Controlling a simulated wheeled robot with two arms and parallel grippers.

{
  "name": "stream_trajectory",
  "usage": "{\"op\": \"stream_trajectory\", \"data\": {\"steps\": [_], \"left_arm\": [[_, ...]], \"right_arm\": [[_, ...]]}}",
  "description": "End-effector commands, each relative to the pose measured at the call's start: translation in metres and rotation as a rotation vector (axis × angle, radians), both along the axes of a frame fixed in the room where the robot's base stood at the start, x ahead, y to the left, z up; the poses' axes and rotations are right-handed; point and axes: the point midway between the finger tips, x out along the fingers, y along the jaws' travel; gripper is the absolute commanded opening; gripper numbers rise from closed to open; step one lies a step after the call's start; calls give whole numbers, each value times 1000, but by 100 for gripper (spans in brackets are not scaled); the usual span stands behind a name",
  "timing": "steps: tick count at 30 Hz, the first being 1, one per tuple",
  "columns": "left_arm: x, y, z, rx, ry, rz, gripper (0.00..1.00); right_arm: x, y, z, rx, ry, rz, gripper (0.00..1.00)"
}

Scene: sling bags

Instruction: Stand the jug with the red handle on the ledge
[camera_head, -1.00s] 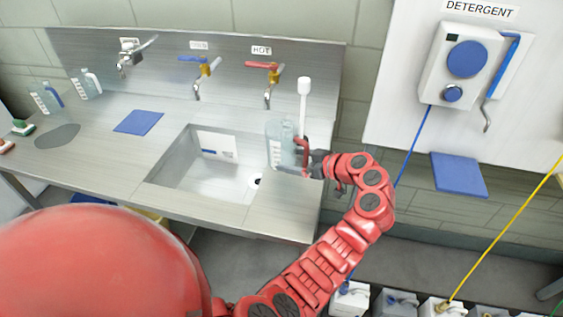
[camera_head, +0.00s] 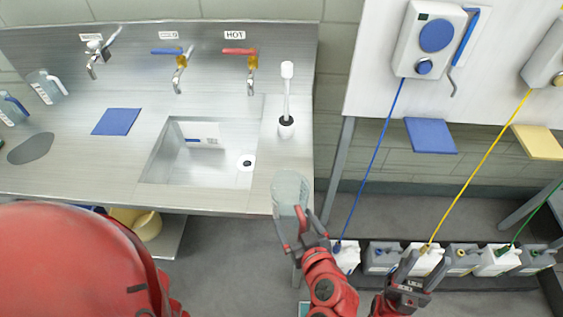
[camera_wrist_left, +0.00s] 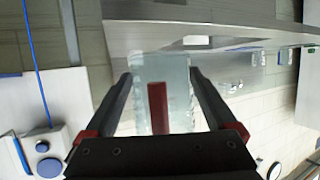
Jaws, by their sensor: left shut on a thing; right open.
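The translucent jug (camera_head: 290,188) with the red handle (camera_head: 302,220) is in front of the counter's right front corner in the head view. My left gripper (camera_head: 298,238) is shut on the handle. In the left wrist view, the jug (camera_wrist_left: 178,72) and its red handle (camera_wrist_left: 157,105) lie between my left gripper's fingers (camera_wrist_left: 160,95). My right gripper (camera_head: 405,272) is open and empty, low and to the right. Flat blue (camera_head: 430,136) and yellow (camera_head: 538,142) panels stick out below the dispensers; I cannot tell which surface is the named ledge.
The steel counter (camera_head: 90,175) holds a sink (camera_head: 215,165), a brush in a holder (camera_head: 286,125), a blue mat (camera_head: 116,122) and blue-handled jugs (camera_head: 48,85). A row of canisters (camera_head: 382,258) stands low at the right. Blue (camera_head: 375,150) and yellow (camera_head: 480,165) hoses hang there.

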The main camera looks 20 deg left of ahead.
Motion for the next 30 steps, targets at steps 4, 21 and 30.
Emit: {"op": "stream_trajectory", "data": {"steps": [4, 21, 30], "left_arm": [[29, 17, 0, 5, -5, 8, 14], [125, 61, -10, 2, -1, 4, 14], [131, 65, -37, 6, 4, 5, 14]], "right_arm": [[0, 0, 4, 0, 0, 0, 50], [0, 0, 46, 0, 0, 0, 50], [0, 0, 68, 0, 0, 0, 50]]}}
